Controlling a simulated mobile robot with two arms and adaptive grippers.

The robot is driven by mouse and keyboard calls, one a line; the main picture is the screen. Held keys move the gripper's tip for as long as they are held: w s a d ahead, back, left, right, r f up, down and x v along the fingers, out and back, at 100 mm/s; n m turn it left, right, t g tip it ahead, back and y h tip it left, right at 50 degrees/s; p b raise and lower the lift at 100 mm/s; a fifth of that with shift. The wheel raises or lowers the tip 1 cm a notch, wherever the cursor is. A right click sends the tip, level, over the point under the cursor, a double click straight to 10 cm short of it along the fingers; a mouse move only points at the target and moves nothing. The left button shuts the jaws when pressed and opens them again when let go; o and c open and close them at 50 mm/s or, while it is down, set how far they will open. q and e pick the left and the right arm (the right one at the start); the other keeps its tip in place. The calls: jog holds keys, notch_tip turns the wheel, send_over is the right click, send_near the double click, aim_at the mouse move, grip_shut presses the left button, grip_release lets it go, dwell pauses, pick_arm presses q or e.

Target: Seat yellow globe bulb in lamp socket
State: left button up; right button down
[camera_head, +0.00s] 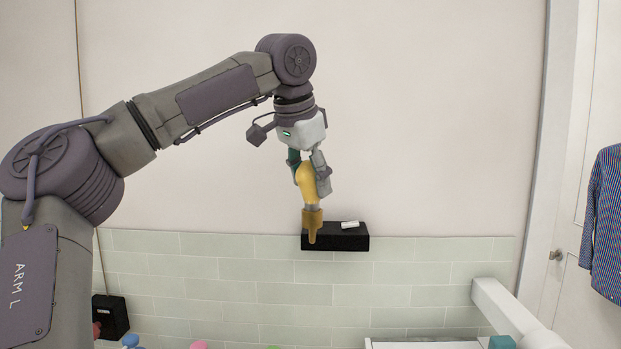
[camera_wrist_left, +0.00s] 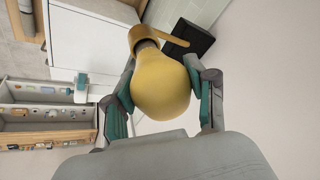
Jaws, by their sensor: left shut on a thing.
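The yellow globe bulb (camera_head: 305,184) is held between the fingers of my left gripper (camera_head: 309,172), with its neck pointing down. In the left wrist view the bulb (camera_wrist_left: 162,85) fills the space between the two green-padded fingers of the gripper (camera_wrist_left: 163,97). The ochre lamp socket (camera_head: 312,223) is directly below the bulb in the head view, in front of a black wall shelf. In the wrist view the socket (camera_wrist_left: 148,36) shows beyond the bulb's grey neck. The neck meets the socket's opening in the picture; how deep it sits is hidden. My right gripper is not in view.
The black shelf (camera_head: 345,243) on the wall carries a small white item (camera_head: 350,225). A black box (camera_head: 110,317) is on the tiled wall at lower left. The wall around the gripper is clear.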

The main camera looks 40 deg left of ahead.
pick_arm(q)
jog(key=shift+f, duration=0.3)
dwell(0.5)
jog(key=o, duration=1.3)
jog(key=shift+c, duration=0.2)
jog(key=v, duration=1.2)
